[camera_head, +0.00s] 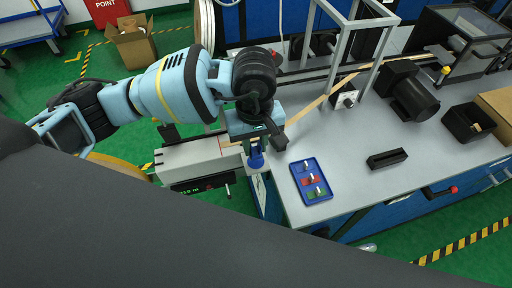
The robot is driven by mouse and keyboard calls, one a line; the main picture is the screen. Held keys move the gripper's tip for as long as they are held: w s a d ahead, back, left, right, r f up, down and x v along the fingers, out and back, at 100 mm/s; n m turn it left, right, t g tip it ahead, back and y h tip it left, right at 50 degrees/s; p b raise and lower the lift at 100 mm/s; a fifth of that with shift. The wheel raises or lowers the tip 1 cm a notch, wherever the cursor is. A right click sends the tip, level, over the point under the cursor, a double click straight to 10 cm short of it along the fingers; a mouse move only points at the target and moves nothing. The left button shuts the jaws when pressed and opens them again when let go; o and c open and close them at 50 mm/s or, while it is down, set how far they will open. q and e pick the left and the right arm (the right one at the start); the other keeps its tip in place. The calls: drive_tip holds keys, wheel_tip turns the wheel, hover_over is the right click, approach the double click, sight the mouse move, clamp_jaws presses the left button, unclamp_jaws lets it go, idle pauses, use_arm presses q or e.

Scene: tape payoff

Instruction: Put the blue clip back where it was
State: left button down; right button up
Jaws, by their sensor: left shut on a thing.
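My left gripper (254,146) points down over the left end of the grey workbench and is shut on a small blue piece, which looks like the blue clip (256,160). The fingers and wrist hide its upper part. A blue tray (296,178) lies on the bench to the right of the gripper. A red clip (311,181) and a green clip (317,192) lie in its middle and lower places. The upper place is blue with a small pale part; I cannot tell what that is. My right gripper is out of view.
A white machine (188,162) with a green display stands left of the gripper. A tan tape (322,101) runs across the bench under a metal frame (345,45). A black slotted block (387,159) lies right of the tray. The bench between tray and block is clear.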

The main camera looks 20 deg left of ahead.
sight(255, 144)
use_arm(q)
wheel_tip(255, 144, down, 3)
drive_tip(key=shift+s+r, duration=0.1)
drive_tip(key=shift+r, duration=0.15)
drive_tip(key=c, duration=1.2)
unclamp_jaws()
wheel_tip(255, 144, up, 12)
drive_tip(key=shift+r, duration=0.1)
drive_tip(key=shift+d, duration=0.1)
